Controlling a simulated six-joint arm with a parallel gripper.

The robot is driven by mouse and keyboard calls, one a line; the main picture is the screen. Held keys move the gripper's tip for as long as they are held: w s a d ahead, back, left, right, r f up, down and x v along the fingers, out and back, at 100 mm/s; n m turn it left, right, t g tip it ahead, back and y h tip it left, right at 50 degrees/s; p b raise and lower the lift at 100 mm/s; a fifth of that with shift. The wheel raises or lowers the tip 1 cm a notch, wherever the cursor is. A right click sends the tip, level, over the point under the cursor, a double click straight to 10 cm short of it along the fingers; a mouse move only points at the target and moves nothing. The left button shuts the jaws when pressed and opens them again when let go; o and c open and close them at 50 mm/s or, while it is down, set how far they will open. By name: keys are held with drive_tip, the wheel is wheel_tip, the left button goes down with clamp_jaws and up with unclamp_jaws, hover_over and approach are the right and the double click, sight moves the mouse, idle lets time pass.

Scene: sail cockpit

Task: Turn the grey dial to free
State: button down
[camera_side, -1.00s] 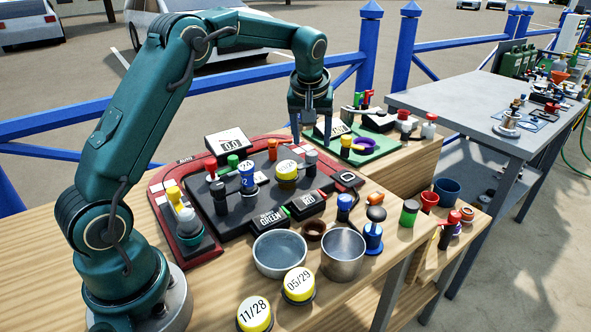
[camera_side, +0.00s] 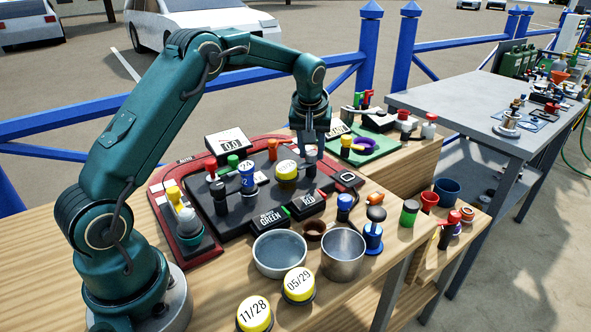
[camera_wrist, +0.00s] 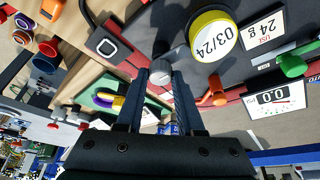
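The grey dial (camera_side: 312,158) stands near the right end of the dark panel (camera_side: 325,183), with its upper part mostly hidden by my gripper in the side view. In the wrist view the dial's round grey top (camera_wrist: 163,77) shows between my fingertips. My gripper (camera_side: 311,142) points straight down right over the dial. In the wrist view my gripper (camera_wrist: 162,76) has its two fingers apart, one on each side of the dial's top. I cannot tell whether the fingers touch it. No free label is readable near the dial.
A yellow-topped jar marked 03/24 (camera_wrist: 212,35) stands close beside the dial. An orange knob (camera_wrist: 213,95) is also near my fingers. A blue and white 24 piece (camera_side: 248,179) stands further left. Metal bowls (camera_side: 281,254) sit in front of the panel.

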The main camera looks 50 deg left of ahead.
drive_tip(key=shift+m, duration=0.4)
drive_tip(key=m+h, duration=0.1)
drive_tip(key=m, duration=0.1)
drive_tip(key=m+t, duration=0.1)
drive_tip(key=m, duration=0.1)
drive_tip(key=shift+s+a+m+h, duration=0.15)
drive_tip(key=shift+m+h, duration=0.25)
drive_tip(key=m+h, duration=0.1)
drive_tip(key=m, duration=0.2)
drive_tip(key=m+h, duration=0.1)
drive_tip(key=m, duration=0.2)
drive_tip(key=shift+a+h, duration=0.15)
drive_tip(key=shift+h, duration=0.15)
drive_tip(key=shift+m, duration=0.3)
drive_tip(key=c, duration=0.5)
unclamp_jaws()
drive_tip(key=shift+v, duration=2.6)
